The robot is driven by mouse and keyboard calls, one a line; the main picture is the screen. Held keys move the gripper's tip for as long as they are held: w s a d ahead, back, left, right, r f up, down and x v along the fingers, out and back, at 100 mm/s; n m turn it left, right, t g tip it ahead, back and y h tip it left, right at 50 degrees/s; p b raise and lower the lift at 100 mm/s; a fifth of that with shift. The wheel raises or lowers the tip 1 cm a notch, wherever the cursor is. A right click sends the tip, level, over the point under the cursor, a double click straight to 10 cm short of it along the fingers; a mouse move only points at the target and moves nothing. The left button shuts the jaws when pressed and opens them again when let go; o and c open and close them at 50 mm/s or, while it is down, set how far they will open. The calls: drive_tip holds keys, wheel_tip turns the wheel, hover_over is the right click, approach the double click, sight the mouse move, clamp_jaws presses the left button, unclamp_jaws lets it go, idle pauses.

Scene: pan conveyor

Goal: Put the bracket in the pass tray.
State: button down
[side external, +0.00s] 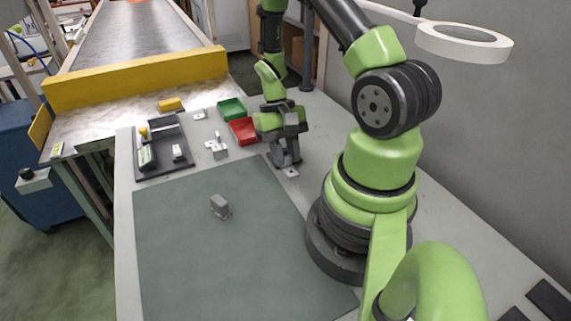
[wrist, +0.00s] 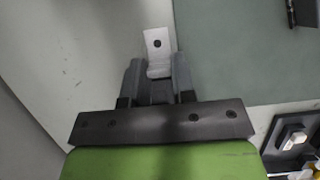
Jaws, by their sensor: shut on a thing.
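The bracket (wrist: 158,45) is a light grey metal piece with a dark hole in its flat plate. In the wrist view it sits between the dark fingers of my gripper (wrist: 157,70), which is shut on it. In the side view my gripper (side external: 287,163) points down beside the mat, with the bracket's plate (side external: 291,173) showing below the fingers. I cannot tell whether the bracket touches the table. A green tray (side external: 231,109) and a red tray (side external: 243,131) stand beyond the gripper to the left; no label shows which is the pass tray.
A grey block-like part (side external: 220,206) lies on the green-grey mat (side external: 190,265). Small metal parts (side external: 216,149) lie left of the red tray. A dark divided tray (side external: 181,168) holds several items. A yellow block (side external: 170,104) lies behind it, before the conveyor (side external: 135,35). A ring lamp (side external: 465,42) hangs upper right.

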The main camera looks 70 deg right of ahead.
drive_tip(key=shift+f, duration=1.45)
drive_tip(key=shift+f, duration=0.1)
drive_tip(key=c, duration=0.9)
unclamp_jaws()
drive_tip(key=shift+c, duration=0.2)
